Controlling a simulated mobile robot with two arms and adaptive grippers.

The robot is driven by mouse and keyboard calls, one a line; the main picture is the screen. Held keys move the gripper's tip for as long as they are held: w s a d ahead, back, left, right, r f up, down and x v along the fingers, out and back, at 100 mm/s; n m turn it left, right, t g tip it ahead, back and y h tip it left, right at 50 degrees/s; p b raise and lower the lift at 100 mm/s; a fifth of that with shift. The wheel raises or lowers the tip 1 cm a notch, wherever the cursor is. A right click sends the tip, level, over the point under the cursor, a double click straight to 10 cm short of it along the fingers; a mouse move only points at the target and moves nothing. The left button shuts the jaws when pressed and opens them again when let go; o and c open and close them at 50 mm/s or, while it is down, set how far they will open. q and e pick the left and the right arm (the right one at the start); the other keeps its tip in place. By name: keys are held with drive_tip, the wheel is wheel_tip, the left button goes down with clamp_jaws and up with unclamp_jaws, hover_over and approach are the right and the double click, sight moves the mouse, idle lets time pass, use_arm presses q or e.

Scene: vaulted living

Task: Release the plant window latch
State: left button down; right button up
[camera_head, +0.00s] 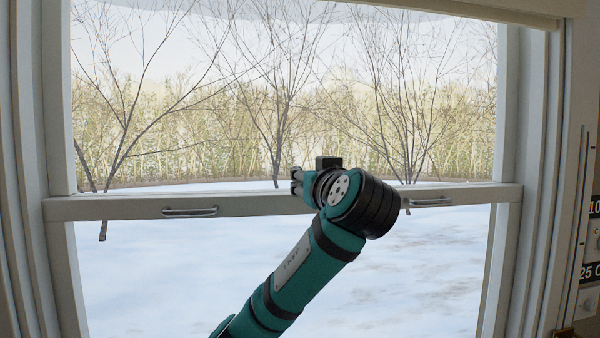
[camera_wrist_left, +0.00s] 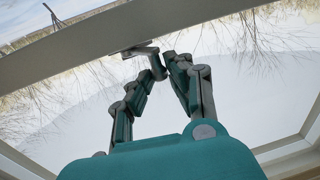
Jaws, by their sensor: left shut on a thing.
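The window (camera_head: 285,207) has a white meeting rail across its middle. My left gripper (camera_head: 297,181) is at the middle of this rail. In the left wrist view my left gripper (camera_wrist_left: 164,64) has its fingertips close together, shut on the small grey metal latch (camera_wrist_left: 140,50) on the rail's edge. The latch's lever end is at the fingertips and partly hidden by them. In the head view my gripper and wrist cover the latch. My right gripper is in neither view.
Two metal pull handles sit on the rail, one at the left (camera_head: 190,211) and one at the right (camera_head: 430,202), partly beside my wrist. White frame posts stand at both sides. A wall panel with printed numbers (camera_head: 588,240) is at the far right. Snow and bare shrubs show outside.

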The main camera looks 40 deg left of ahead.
use_arm(q)
drive_tip(key=shift+w+d+f+n+g+y+p, duration=0.15)
drive_tip(key=shift+w+d+n+g+y, duration=0.35)
drive_tip(key=shift+n+g, duration=1.15)
drive_tip(key=shift+w+d+r+n+g+y+p, duration=0.15)
drive_tip(key=shift+w+d+n+g+y, duration=0.55)
drive_tip(key=shift+g, duration=1.5)
drive_tip(key=shift+w+d+f+n+g+y+p, duration=0.1)
drive_tip(key=shift+w+d+n+g+y+p, duration=0.15)
drive_tip(key=shift+n+g, duration=1.5)
drive_tip(key=shift+a+g, duration=0.1)
drive_tip(key=shift+g, duration=0.3)
drive_tip(key=c, duration=1.3)
unclamp_jaws()
drive_tip(key=shift+o, duration=0.2)
drive_tip(key=w+d, duration=0.1)
drive_tip(key=d, duration=1.1)
drive_tip(key=shift+w, duration=0.3)
